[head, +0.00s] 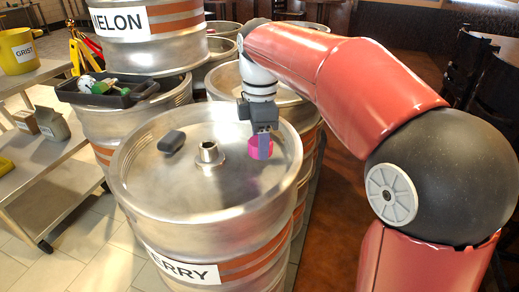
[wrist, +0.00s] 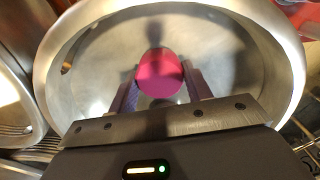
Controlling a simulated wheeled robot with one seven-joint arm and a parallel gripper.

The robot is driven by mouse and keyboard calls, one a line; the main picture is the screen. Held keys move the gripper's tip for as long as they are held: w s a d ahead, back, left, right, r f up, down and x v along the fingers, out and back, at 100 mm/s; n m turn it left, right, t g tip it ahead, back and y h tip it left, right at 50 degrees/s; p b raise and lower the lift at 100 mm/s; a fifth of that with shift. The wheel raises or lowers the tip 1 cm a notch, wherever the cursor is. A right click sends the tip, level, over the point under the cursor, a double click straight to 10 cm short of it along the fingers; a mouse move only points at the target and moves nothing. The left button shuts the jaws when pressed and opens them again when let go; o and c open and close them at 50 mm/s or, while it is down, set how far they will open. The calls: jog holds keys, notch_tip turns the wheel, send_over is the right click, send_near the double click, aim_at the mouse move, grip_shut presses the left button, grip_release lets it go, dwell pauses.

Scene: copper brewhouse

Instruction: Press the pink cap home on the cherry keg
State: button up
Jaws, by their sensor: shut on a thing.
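The cherry keg (head: 150,205) stands upright in front of me, with a label reading "ERRY" in part on its side. A short metal neck (head: 208,152) with a dark opening rises from the middle of its top. My gripper (head: 264,146) is over the keg top, to the right of the neck. It is shut on the pink cap (head: 255,150). In the wrist view the pink cap (wrist: 160,76) sits between the two fingers, above the bare metal keg top (wrist: 95,75). The neck does not show clearly in the wrist view. I cannot tell whether the cap touches the keg top.
The melon keg (head: 165,40) is stacked behind. A black tray (head: 105,92) with small items sits at the back left. A yellow grist bucket (head: 18,52) and a metal shelf (head: 60,180) are at left.

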jog(key=shift+r+p, duration=2.95)
jog(key=shift+r, duration=0.05)
